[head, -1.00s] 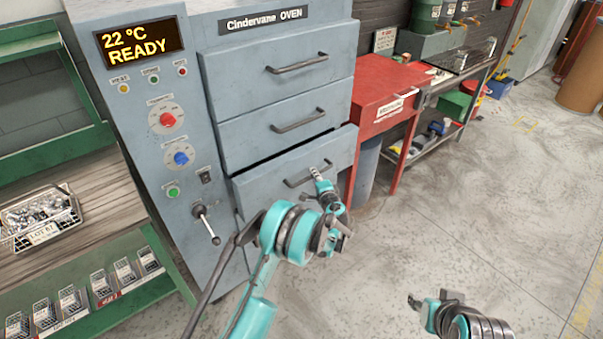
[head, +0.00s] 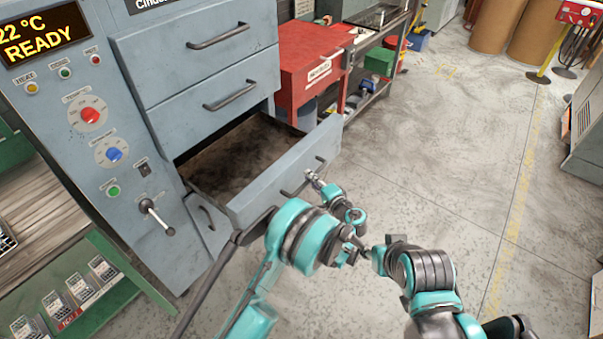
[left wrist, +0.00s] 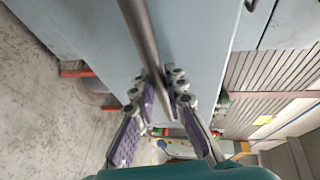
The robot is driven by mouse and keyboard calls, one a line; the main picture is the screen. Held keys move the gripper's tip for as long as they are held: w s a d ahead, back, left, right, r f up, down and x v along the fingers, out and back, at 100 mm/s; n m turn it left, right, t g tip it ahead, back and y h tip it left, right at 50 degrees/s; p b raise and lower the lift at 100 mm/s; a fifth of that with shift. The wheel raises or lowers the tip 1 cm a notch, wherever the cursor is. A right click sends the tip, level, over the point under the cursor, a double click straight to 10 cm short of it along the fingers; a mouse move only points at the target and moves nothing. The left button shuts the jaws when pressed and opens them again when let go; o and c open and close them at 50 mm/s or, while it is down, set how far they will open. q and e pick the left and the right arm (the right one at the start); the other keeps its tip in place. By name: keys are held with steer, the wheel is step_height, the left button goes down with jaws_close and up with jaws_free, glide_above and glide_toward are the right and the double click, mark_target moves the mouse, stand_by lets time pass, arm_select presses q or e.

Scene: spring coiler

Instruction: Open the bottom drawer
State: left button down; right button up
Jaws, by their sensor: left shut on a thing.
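The blue-grey oven has a pulled-out drawer (head: 300,165), third from the top, with an empty-looking brown-stained inside. Its dark handle (head: 290,191) is partly hidden by my left gripper (head: 315,180), which is shut on it. In the left wrist view the handle bar (left wrist: 143,40) runs between the fingers of the left gripper (left wrist: 158,90). Below the open drawer, part of a lower front with a handle (head: 206,217) shows, shut; my arm hides the rest. My right gripper (head: 366,254) is apart from the oven, just right of my left wrist; its fingers are unclear.
Two shut drawers with handles (head: 218,37) (head: 231,95) are above. A red bench (head: 305,60) stands behind the open drawer. A green shelf rack (head: 110,255) is at the left.

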arm_select(q)
steer(key=shift+s+d, duration=0.2)
steer(key=c, duration=1.5)
jaws_free()
steer(key=shift+c, duration=0.2)
